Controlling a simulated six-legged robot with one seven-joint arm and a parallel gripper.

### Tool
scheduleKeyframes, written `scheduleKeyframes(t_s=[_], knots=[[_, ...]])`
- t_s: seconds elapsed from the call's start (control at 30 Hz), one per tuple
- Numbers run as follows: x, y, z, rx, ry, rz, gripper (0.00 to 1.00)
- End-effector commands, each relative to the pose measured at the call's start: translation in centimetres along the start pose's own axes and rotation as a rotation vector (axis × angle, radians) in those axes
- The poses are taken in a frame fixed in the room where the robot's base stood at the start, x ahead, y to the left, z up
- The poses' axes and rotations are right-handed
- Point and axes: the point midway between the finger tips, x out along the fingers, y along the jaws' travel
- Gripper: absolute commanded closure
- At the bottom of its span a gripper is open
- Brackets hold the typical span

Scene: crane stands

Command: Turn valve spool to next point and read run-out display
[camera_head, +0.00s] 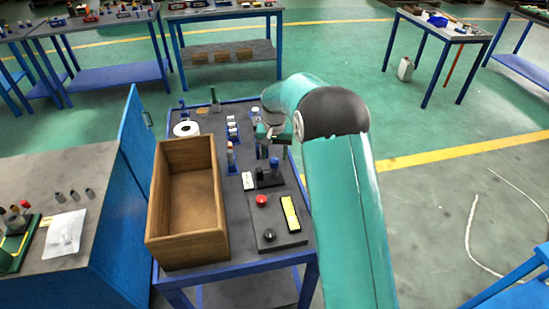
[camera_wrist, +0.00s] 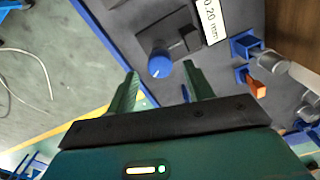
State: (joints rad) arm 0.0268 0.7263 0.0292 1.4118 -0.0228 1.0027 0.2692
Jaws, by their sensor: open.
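A blue round knob (camera_wrist: 160,66) with a white mark shows in the wrist view on a black fixture (camera_wrist: 182,36). The fixture (camera_head: 269,180) also stands on the cart in the head view. A white display (camera_wrist: 210,20) beside it reads "0.20 mm"; in the head view the display (camera_head: 248,181) is too small to read. I cannot make out a separate valve spool. My gripper (camera_wrist: 160,71) is open, its two green fingers pointing toward the knob with one on each side in the picture. Contact is not visible. In the head view my arm partly hides the gripper.
A wooden box (camera_head: 186,247) fills the cart's left side. A control panel with a red button (camera_head: 261,200) and yellow strip (camera_head: 291,213) lies in front. Blue holders (camera_wrist: 246,44) with grey and orange cylindrical parts stand beside the display. Open floor lies right of the cart.

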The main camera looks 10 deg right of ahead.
Motion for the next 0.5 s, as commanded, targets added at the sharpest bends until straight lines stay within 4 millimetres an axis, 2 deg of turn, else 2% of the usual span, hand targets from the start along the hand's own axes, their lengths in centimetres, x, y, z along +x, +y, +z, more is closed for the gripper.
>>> scheduleKeyframes(t_s=[0.3, 0.5], knots=[[-7.2, 0.0, -0.1, 0.000, 0.004, -0.001, 0.48], [-10.3, 0.0, -0.1, 0.000, 0.002, 0.000, 0.48]])
